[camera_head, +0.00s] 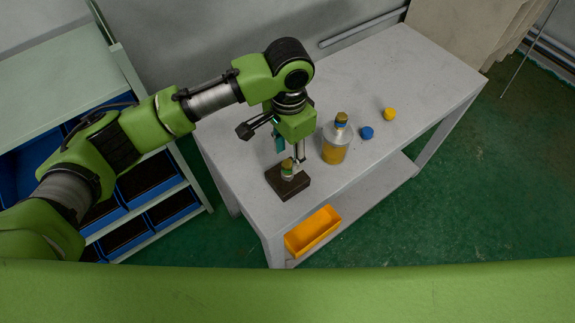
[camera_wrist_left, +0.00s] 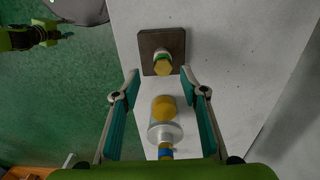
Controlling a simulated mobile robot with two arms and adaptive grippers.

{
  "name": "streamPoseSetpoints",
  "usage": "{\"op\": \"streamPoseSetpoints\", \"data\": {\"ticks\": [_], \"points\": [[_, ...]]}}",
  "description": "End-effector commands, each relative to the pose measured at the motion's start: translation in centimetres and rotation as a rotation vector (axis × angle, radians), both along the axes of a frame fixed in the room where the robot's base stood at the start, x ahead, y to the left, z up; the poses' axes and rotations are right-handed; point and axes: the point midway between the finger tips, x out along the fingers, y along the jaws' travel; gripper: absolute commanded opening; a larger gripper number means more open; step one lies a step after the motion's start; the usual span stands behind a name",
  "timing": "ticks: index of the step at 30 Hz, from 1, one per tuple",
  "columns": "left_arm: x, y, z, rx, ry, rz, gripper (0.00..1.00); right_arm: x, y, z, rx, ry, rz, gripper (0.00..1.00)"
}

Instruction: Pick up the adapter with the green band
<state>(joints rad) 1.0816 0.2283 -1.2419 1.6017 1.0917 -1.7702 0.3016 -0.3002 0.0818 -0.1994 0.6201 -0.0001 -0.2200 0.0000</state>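The adapter with the green band (camera_head: 288,169) stands upright on a dark square block (camera_head: 288,185) on the grey table. It has a brass-coloured top, and it also shows in the left wrist view (camera_wrist_left: 162,57). My left gripper (camera_head: 290,154) is open and empty, pointing down over the block. In the left wrist view its teal fingers lie to either side, with the adapter centred between and just past the tips (camera_wrist_left: 160,72). I cannot tell the exact height gap. In the left wrist view, a green and black arm part shows at top left; its fingers are unclear.
A grey and yellow bottle-like piece (camera_head: 335,147) with a blue band near its top stands right of my left gripper. A blue cap (camera_head: 366,132) and a yellow cap (camera_head: 389,114) lie farther right. A yellow bin (camera_head: 313,231) is at the front edge. The table's far right is clear.

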Motion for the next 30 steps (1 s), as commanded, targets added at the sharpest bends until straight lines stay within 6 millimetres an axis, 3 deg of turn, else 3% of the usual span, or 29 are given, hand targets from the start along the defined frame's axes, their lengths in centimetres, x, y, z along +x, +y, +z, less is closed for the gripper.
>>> {"op": "streamPoseSetpoints", "data": {"ticks": [10,19,24,30], "points": [[0.4,0.2,-4.5,0.002,0.001,0.001,0.4,0.0,0.3,1.0,0.003,0.0,0.0,0.34],[0.4,0.2,-5.1,0.001,-0.001,0.0,0.4,0.0,0.4,1.0,0.004,0.0,0.0,0.34],[0.4,0.2,-5.0,0.001,-0.001,0.0,0.0,0.0,0.4,1.0,0.004,0.0,0.0,0.34],[0.4,0.2,-5.0,0.001,-0.001,0.0,0.0,0.0,0.4,1.0,0.004,0.0,0.0,0.34]]}}
